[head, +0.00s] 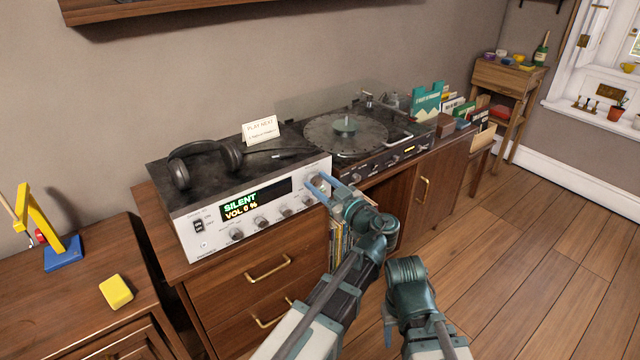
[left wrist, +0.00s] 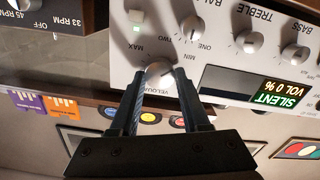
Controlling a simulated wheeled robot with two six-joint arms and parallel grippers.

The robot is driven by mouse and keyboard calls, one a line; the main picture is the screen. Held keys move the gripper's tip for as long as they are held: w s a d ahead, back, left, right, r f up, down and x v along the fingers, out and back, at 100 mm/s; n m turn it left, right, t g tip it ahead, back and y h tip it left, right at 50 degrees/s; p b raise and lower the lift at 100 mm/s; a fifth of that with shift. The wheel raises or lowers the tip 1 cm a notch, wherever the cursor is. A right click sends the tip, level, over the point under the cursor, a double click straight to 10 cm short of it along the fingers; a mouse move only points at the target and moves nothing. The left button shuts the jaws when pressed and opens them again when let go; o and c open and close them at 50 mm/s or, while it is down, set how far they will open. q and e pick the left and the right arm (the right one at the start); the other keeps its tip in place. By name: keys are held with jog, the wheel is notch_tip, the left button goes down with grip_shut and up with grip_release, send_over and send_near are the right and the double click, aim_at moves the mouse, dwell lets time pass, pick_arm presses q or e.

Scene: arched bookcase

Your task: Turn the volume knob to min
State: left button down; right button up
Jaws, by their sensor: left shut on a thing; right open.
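The volume knob (left wrist: 158,74) is a silver round knob on the white amplifier front (head: 262,216), near its right end. My left gripper (head: 318,184) is shut on the knob, with one finger on each side of it in the left wrist view (left wrist: 160,88). In the head view the fingers largely cover the knob. The green and yellow display (head: 240,204) reads SILENT, VOL 0 %, and it also shows upside down in the left wrist view (left wrist: 277,92). My right gripper (head: 388,326) is low at the front, open, mostly hidden by its own arm, and apart from the furniture.
Headphones (head: 205,160) and a small card (head: 260,130) rest on the amplifier. A turntable (head: 350,135) stands to its right. Other knobs (head: 261,222) line the front. A yellow sponge (head: 116,291) lies on the left cabinet. The wooden floor at right is clear.

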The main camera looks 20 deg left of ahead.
pick_arm(q)
jog(key=shift+f+n, duration=0.1)
jog(key=shift+n, duration=0.3)
jog(key=shift+c, duration=1.9)
grip_release()
jog(key=shift+s, duration=0.1)
pick_arm(e)
jog(key=shift+d, duration=0.15)
